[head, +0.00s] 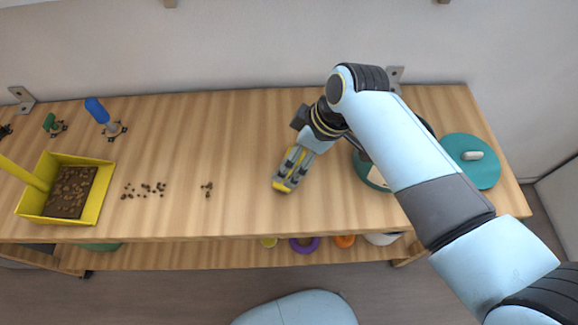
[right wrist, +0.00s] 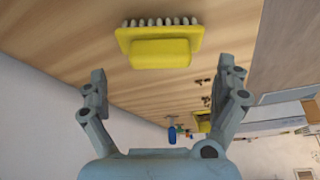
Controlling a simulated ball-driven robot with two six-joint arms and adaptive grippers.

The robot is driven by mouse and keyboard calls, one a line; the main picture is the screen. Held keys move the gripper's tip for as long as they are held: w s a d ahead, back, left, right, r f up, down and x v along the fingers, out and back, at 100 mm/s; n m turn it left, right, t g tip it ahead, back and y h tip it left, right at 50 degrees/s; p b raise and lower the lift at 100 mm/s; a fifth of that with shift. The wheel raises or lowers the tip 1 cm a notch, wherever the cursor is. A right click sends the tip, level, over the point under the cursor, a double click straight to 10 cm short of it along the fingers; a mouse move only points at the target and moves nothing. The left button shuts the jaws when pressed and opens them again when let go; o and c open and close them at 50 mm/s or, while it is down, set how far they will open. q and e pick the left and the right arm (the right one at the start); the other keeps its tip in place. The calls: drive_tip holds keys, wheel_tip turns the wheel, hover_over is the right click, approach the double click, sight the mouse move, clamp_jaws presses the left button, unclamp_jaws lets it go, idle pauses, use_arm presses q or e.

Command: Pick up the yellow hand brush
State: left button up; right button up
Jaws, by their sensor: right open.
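The yellow hand brush (right wrist: 158,52) shows in the right wrist view beyond my fingertips, with a yellow block body and a row of pale bristles along its far side. My right gripper (right wrist: 162,80) is open, with one finger to each side below the brush in that view. In the head view, my right gripper (head: 290,172) points down at the wooden bench and hides most of the brush; only a bit of yellow (head: 281,187) shows at the fingertips. I cannot tell whether the fingers touch it. My left gripper is not in view.
A yellow dustpan (head: 95,205) holding brown crumbs is at the left of the bench (head: 235,135). Loose crumbs (head: 145,189) lie beside it. A blue-handled tool (head: 98,111) stands behind. A teal lid (head: 482,170) is at the right. The bench middle is mostly clear.

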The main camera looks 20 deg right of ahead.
drive_tip(key=x, duration=0.3)
drive_tip(key=shift+w+a+f, duration=0.1)
drive_tip(key=shift+f, duration=0.2)
drive_tip(key=c, duration=1.4)
drive_tip(key=shift+r, duration=0.6)
drive_tip(key=shift+c, duration=0.3)
wheel_tip(320, 180, up, 3)
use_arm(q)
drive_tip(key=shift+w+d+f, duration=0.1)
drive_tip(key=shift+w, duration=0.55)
use_arm(e)
drive_tip(key=s+d+r, duration=0.7)
drive_tip(key=s+d, duration=0.1)
drive_tip(key=shift+s, duration=0.3)
